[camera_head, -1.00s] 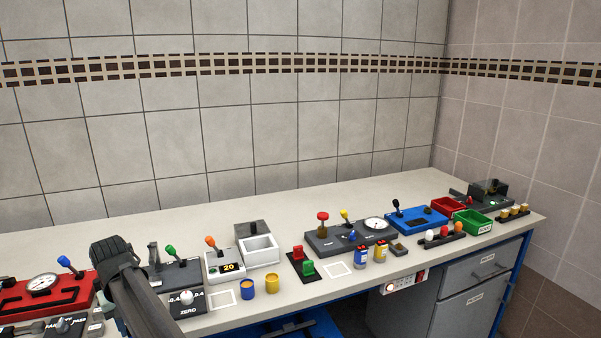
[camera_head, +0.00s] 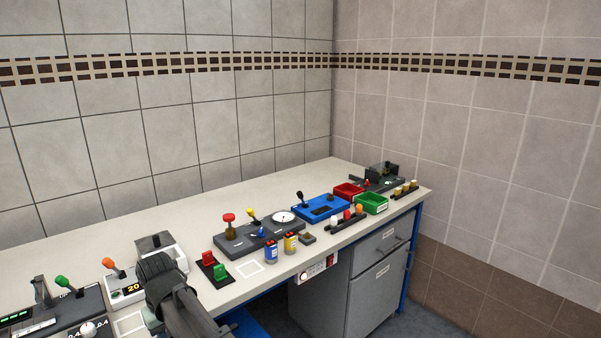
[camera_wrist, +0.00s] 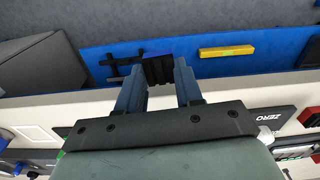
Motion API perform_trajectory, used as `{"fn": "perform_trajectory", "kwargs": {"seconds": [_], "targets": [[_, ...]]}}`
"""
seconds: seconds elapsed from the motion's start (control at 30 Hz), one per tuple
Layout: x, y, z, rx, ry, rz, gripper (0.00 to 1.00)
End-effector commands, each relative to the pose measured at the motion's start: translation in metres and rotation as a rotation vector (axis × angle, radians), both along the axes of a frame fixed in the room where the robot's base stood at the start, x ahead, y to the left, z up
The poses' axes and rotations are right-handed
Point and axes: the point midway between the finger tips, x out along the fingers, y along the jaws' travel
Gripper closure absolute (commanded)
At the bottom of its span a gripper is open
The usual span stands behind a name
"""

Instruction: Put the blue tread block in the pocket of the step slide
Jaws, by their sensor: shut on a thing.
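A blue shelf (camera_wrist: 282,55) with a yellow bar (camera_wrist: 226,52) lies beyond the bench edge in the wrist view.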

Motion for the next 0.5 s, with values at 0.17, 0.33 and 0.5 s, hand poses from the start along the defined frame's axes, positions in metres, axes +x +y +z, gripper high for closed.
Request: {"fn": "perform_trajectory", "kwargs": {"seconds": [0.17, 0.33, 0.5], "targets": [[0.029, -0.056, -0.006, -0.002, 0.002, -0.087, 1.0], [0.054, -0.105, -0.01, -0.004, 0.005, -0.167, 1.0], [0.075, -0.154, -0.014, -0.006, 0.007, -0.248, 1.0]]}}
